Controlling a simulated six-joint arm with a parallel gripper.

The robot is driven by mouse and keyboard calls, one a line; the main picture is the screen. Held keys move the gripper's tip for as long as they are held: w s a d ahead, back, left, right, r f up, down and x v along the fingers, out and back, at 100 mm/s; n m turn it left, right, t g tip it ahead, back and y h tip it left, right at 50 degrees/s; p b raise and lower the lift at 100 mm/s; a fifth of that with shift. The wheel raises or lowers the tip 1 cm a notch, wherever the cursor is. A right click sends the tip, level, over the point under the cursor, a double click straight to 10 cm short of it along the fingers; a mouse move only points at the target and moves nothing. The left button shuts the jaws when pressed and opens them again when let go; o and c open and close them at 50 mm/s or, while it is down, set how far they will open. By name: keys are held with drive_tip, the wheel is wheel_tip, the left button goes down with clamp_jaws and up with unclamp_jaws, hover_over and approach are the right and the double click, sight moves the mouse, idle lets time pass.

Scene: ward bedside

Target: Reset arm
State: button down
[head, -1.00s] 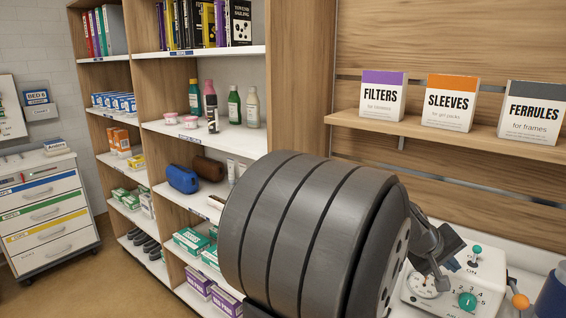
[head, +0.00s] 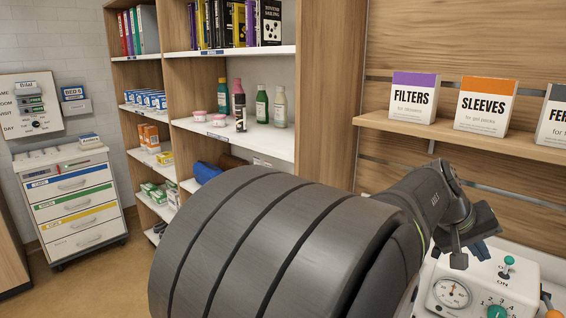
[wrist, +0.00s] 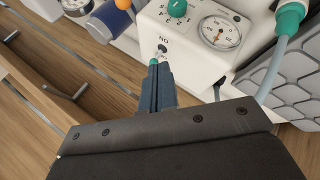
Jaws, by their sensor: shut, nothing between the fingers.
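My gripper (head: 481,251) is at the right of the head view, over the back left part of a white control box. In the wrist view my gripper (wrist: 154,76) shows its dark blue fingers closed together, with nothing between them. The white control box (head: 520,276) has a round gauge (head: 452,293), a green knob (head: 496,312) and a toggle with a teal tip (head: 509,261) by the word ON. In the wrist view the toggle's teal tip (wrist: 153,62) shows just beyond the fingertips. Whether they touch, I cannot tell.
A shelf (head: 440,126) with FILTERS (head: 413,98) and SLEEVES (head: 485,106) boxes is above the control box. A tall shelf unit (head: 318,100) with bottles and cartons stands in the middle, a drawer cart (head: 75,200) at left. An orange ball (wrist: 123,4) is beside the control box.

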drive_tip(key=c, duration=0.9)
unclamp_jaws()
drive_tip(key=o, duration=0.3)
drive_tip(key=shift+s+d+f, duration=0.1)
drive_tip(key=shift+d+f, duration=0.05)
drive_tip(key=shift+f, duration=0.05)
drive_tip(key=o, duration=0.6)
drive_tip(key=s+d+f+m+t+h, duration=0.1)
drive_tip(key=s+d+f+t, duration=0.1)
drive_tip(key=s+d+f, duration=0.2)
drive_tip(key=shift+s+x, duration=0.2)
drive_tip(key=shift+x, duration=0.9)
drive_tip(key=s+f+m+t+h, duration=0.2)
drive_tip(key=s+f+m+t, duration=0.25)
drive_tip(key=s+f, duration=0.55)
drive_tip(key=s+a+r+m+t+h, duration=0.2)
drive_tip(key=s+a+r+t+h, duration=0.15)
drive_tip(key=s+a, duration=0.25)
drive_tip(key=x, duration=0.9)
drive_tip(key=shift+w+f+y, duration=0.25)
drive_tip(key=shift+f+y, duration=0.15)
drive_tip(key=shift+y, duration=0.05)
